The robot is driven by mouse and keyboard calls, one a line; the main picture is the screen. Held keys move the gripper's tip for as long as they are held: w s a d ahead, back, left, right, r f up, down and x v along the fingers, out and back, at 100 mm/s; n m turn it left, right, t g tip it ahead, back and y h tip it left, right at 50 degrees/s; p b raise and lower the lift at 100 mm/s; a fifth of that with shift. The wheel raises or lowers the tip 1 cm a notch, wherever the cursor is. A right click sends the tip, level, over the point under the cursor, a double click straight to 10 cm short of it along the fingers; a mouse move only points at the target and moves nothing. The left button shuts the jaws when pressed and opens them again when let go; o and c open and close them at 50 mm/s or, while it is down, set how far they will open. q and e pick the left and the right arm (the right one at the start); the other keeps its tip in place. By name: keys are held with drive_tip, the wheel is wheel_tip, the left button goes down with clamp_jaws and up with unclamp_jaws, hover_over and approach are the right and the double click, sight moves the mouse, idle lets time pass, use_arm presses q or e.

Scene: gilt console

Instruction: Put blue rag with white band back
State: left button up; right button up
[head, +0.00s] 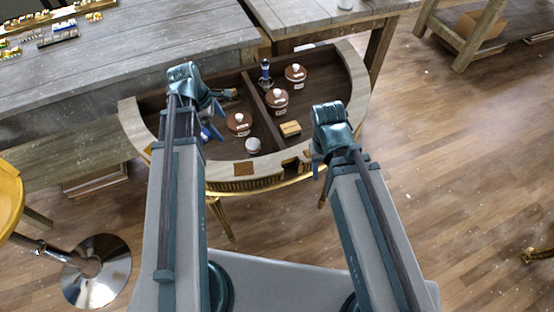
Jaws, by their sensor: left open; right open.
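The semicircular gilt console (351,70) has an open, dark-floored top split by a divider. A small blue and white item (205,134), perhaps the blue rag with the white band, shows in its left compartment, mostly hidden by my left arm. My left gripper (219,121) is open above this compartment, close to the item; I cannot tell whether they touch. My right gripper (317,162) is open and empty near the console's front right rim.
A grey wooden table (150,40) adjoins behind. Floor at right is mostly clear.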

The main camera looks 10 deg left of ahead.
use_arm(q)
drive_tip(key=s+d+m+g+y, duration=0.1)
drive_tip(key=s+d+m, duration=0.5)
drive_tip(key=d+m, duration=0.5)
drive_tip(key=s+d+m+g+y, duration=0.1)
drive_tip(key=s+d+m, duration=0.4)
drive_tip(key=d+m, duration=0.6)
drive_tip(key=shift+s+f+m+y, duration=0.25)
drive_tip(key=shift+s+m+y, duration=0.1)
drive_tip(key=shift+m+y, duration=0.45)
drive_tip(key=shift+r, duration=0.1)
drive_tip(key=shift+r+p, duration=0.55)
drive_tip(key=shift+p, duration=0.15)
